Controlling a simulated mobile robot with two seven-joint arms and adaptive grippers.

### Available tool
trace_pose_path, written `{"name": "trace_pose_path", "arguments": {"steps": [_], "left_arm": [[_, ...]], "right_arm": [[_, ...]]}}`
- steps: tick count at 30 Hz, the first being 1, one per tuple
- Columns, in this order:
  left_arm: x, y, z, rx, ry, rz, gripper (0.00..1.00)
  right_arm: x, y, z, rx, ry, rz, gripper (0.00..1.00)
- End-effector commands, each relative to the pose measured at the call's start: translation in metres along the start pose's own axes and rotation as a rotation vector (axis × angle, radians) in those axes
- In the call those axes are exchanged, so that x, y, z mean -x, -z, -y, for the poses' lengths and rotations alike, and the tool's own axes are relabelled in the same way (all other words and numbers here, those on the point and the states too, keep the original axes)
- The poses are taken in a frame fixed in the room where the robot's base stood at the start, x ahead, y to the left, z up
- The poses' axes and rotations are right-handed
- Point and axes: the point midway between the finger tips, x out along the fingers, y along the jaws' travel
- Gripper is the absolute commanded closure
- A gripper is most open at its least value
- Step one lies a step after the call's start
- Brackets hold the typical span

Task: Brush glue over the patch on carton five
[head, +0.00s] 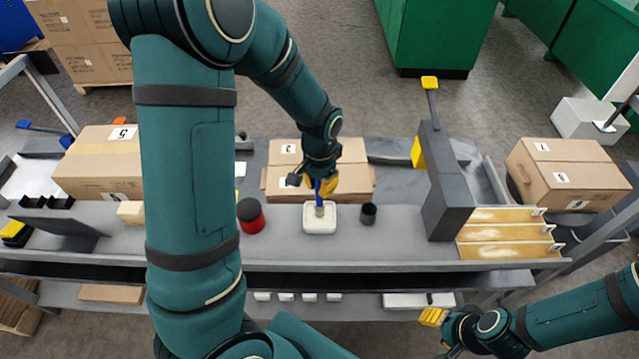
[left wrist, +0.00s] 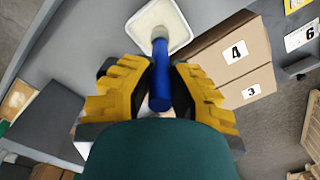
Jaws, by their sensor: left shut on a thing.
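My left gripper (head: 322,186) is shut on a blue-handled brush (left wrist: 160,80), seen between its yellow fingers in the left wrist view. The brush points down, its head at the white glue tray (head: 319,227). The tray (left wrist: 180,17) holds pale glue; whether the bristles touch it is hard to tell. The carton at the left (head: 85,165) has a label that seems to read 5. My arm hides its right side, and I cannot make out a patch. My right gripper (head: 433,316) is at the lower right, away from the cartons, its finger opening unclear.
A red and black pot (head: 250,215) and a small dark cup (head: 368,214) flank the tray. A low carton (head: 345,180) lies behind it. A dark upright block (head: 447,205) and a wooden rack (head: 505,235) stand right, before another carton (head: 545,170).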

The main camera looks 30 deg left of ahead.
Motion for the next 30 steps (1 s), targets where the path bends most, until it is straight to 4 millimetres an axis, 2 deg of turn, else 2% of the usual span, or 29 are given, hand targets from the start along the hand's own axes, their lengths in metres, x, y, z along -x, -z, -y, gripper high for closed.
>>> {"name": "trace_pose_path", "arguments": {"steps": [30], "left_arm": [[-0.0091,-0.0001,-0.0001,0.0,0.0,0.0,1.0]], "right_arm": [[-0.0062,-0.0006,-0.0024,0.0,0.0,0.0,0.53]]}}
